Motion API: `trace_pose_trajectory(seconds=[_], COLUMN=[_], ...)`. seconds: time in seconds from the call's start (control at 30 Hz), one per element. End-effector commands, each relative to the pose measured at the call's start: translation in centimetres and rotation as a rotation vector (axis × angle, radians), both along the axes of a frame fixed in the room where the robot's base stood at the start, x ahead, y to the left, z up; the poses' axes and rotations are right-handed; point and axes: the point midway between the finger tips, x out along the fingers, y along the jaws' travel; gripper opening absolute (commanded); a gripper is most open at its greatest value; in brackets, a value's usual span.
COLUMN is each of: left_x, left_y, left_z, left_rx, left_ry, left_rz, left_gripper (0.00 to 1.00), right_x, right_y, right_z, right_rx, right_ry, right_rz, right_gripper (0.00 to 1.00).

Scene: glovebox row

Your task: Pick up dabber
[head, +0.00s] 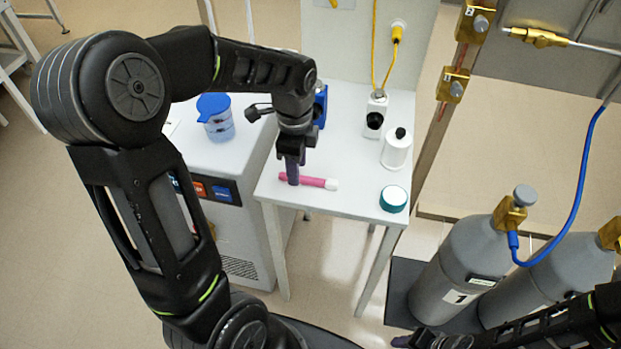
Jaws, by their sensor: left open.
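The dabber (317,183) is a pink stick with a white end, lying flat on the small white table near its left front edge. My left gripper (292,179) points straight down over the dabber's pink body, left of its middle. Its fingers are open, and they hide part of the stick; whether they touch it I cannot tell. My right arm comes in at the lower right, and its gripper (408,341) shows only partly at the bottom edge, low in the picture and far from the dabber.
On the white table (345,170) stand a teal-lidded jar (393,199), a white bottle with a black top (396,149) and a white device with a yellow cable (376,116). A blue-lidded jug (216,118) stands on the cabinet at left. Grey gas cylinders (458,262) stand at right.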

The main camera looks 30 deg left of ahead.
Motion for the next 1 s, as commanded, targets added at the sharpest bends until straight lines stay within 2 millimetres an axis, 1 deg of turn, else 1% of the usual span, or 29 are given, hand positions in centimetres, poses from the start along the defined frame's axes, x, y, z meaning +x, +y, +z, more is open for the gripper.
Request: trace_pose_trajectory(seconds=[0.03,0.1,0.2,0.77,0.87,1.0], left_x=[-0.1,-0.1,0.0,0.0,0.0,0.0], left_y=[0.0,0.0,0.0,0.0,0.0,0.0], left_z=[-0.8,-1.6,-2.2,-2.2,-2.2,-2.2], left_rx=[0.000,0.000,0.001,0.000,0.000,0.000], left_ry=[0.004,0.002,0.001,0.000,0.000,0.000], left_rz=[0.001,0.002,0.002,0.001,0.001,0.001], left_gripper=[0.42,0.42,0.42,0.42,0.35,0.24], right_x=[0.0,0.0,0.0,0.0,0.0,0.0], right_y=[0.0,0.0,0.0,0.0,0.0,0.0], right_z=[0.1,0.1,0.1,0.1,0.1,0.1], right_rx=[0.000,0.000,0.000,0.000,0.000,0.000], right_ry=[0.000,0.000,0.000,0.000,0.000,0.000], right_rz=[0.000,0.000,0.000,0.000,0.000,0.000], right_gripper=[0.36,0.36,0.36,0.36,0.36,0.36])
